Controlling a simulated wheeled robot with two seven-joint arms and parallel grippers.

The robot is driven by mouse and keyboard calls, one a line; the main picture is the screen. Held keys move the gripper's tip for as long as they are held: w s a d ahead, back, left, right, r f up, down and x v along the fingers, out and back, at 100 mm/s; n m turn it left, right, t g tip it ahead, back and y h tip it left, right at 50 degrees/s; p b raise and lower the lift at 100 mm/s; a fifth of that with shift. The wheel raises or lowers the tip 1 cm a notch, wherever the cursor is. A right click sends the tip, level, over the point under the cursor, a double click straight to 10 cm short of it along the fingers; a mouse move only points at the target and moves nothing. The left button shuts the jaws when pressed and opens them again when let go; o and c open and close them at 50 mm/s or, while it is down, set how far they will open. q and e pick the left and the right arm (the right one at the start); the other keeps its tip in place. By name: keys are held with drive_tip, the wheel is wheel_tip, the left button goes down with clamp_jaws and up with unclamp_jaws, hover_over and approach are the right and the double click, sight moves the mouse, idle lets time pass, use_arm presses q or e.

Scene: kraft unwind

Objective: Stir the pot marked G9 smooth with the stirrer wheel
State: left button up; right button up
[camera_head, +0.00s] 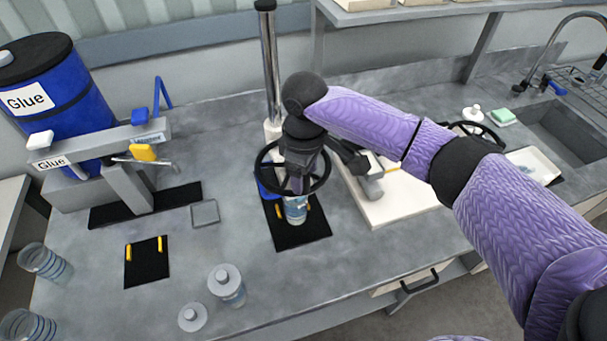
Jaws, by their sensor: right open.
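The stirrer's black wheel (258,172) sits low on a steel post (271,70) at the middle of the bench. Under it a clear pot (296,212) with blue markings stands on a black mat (298,236). I cannot read G9 on it, and its upper part is hidden by the wheel and gripper. My right gripper (297,184) is open and points down over the wheel, in front of its hub. I cannot tell whether its fingers touch the wheel. My left gripper is not in view.
A blue glue drum (60,120) with a tap stands at the left. A lidded jar (231,291), a loose lid (192,317) and clear cups (45,262) are near the front left. A white board (405,206) lies right of the stirrer. A sink (568,132) is far right.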

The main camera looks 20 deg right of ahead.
drive_tip(key=shift+f, duration=0.6)
drive_tip(key=shift+s+f, duration=0.15)
drive_tip(key=shift+f, duration=0.05)
drive_tip(key=shift+c, duration=0.5)
clamp_jaws()
